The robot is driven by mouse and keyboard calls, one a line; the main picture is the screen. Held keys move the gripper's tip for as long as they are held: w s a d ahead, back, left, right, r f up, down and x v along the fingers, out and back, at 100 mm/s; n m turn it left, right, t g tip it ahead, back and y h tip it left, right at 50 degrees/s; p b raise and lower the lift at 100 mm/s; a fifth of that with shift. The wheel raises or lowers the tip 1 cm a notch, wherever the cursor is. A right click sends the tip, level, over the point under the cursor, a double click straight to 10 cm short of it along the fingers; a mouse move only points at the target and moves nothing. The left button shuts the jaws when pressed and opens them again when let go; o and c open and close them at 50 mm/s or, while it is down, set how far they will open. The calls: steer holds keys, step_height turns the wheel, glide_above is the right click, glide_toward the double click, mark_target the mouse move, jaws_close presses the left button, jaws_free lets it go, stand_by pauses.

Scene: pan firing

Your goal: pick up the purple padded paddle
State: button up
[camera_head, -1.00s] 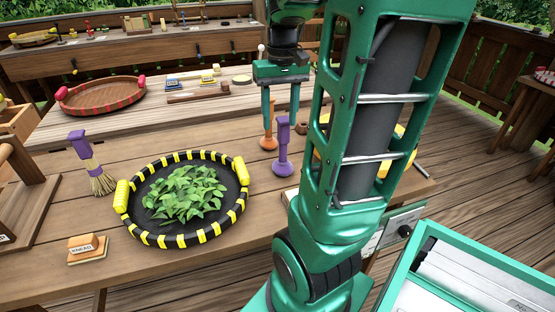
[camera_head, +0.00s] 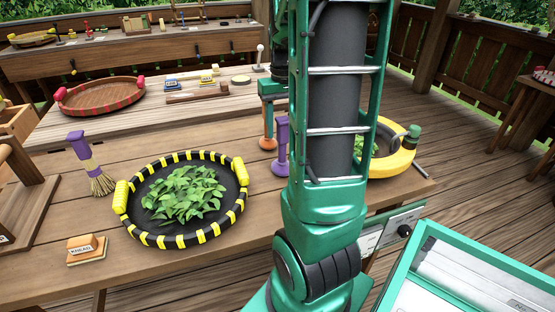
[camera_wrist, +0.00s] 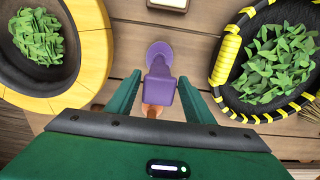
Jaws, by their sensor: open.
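The purple padded paddle (camera_head: 282,148) stands upright on its round base on the wooden table, right of the yellow-and-black pan; my arm partly hides it in the head view. In the wrist view the purple paddle (camera_wrist: 160,66) lies between the two green fingers of my gripper (camera_wrist: 161,88). The fingers are apart, with a gap on each side of the paddle. In the head view my gripper (camera_head: 270,110) reaches down around the paddle's upper part, and my arm hides some of it.
An orange paddle (camera_head: 267,143) stands close behind the purple one. The striped pan (camera_head: 178,240) of green leaves is left, and a yellow round pan (camera_head: 395,163) is right.

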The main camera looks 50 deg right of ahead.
mark_target(282, 135)
steer(key=shift+f, duration=1.6)
jaws_close()
steer(key=shift+r, duration=0.1)
steer(key=shift+r, duration=2.1)
steer(key=s+a+r, duration=0.6)
steer(key=s+a, duration=0.1)
steer(key=a, duration=0.2)
steer(key=shift+s+r, duration=0.25)
steer(key=shift+r, duration=0.1)
